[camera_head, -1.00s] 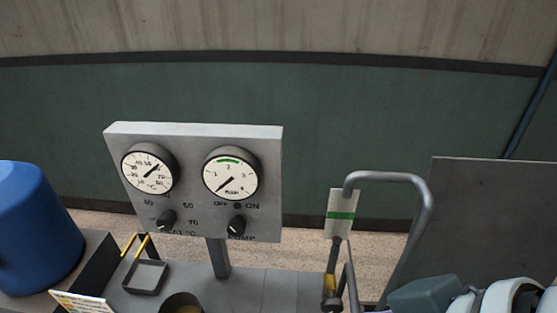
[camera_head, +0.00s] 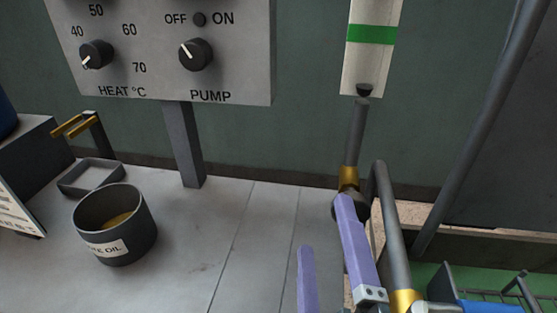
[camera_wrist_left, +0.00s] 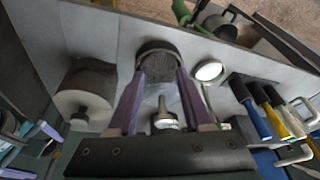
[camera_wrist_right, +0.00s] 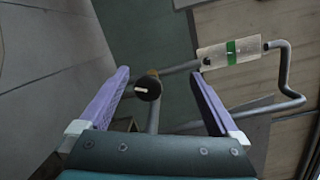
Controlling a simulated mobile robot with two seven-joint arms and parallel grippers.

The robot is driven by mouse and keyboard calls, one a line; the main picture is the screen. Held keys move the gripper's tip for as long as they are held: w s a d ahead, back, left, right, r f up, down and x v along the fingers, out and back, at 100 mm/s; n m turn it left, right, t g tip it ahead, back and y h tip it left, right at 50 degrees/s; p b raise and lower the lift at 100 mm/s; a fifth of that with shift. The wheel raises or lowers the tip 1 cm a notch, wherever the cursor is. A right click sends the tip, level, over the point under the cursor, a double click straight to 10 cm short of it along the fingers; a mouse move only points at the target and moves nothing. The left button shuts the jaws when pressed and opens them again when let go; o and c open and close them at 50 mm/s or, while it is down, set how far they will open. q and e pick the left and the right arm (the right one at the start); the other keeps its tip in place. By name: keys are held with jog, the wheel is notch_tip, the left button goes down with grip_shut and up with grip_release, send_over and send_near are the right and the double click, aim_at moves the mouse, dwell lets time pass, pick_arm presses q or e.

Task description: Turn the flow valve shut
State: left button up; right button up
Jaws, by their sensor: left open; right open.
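The flow valve, a black knob with a white mark (camera_wrist_right: 148,88), shows in the right wrist view between the fingers of my right gripper (camera_wrist_right: 160,80). In the head view its dark round body (camera_head: 363,207) sits below a brass collar on a grey pipe, partly hidden by a purple finger. My right gripper (camera_head: 325,224) is open at the valve, and I cannot tell whether a finger touches it. My left gripper (camera_wrist_left: 160,76) is open in the left wrist view, with a dark round thing (camera_wrist_left: 158,58) beyond its fingertips. It is outside the head view.
A white gauge plate with a green band (camera_head: 371,34) stands above the valve. A bent grey pipe (camera_head: 387,215) runs close on its right. The control panel (camera_head: 160,85) and oil pot (camera_head: 128,235) are left. The bench between is clear.

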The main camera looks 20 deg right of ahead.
notch_tip(320, 180, down, 4)
jog(key=s+d+m+g+h+b, duration=0.1)
jog(key=s+d+m+h, duration=0.1)
jog(key=shift+m+h, duration=0.4)
jog(key=p+x, duration=0.1)
jog(key=x, duration=0.9)
jog(key=shift+s+d, duration=0.1)
pick_arm(q)
jog(key=shift+d+f, duration=0.15)
jog(key=shift+f, duration=0.65)
pick_arm(e)
jog(key=shift+r, duration=0.1)
jog(key=c, duration=1.3)
jog(key=shift+c, duration=0.2)
pick_arm(q)
jog(key=shift+f, duration=0.15)
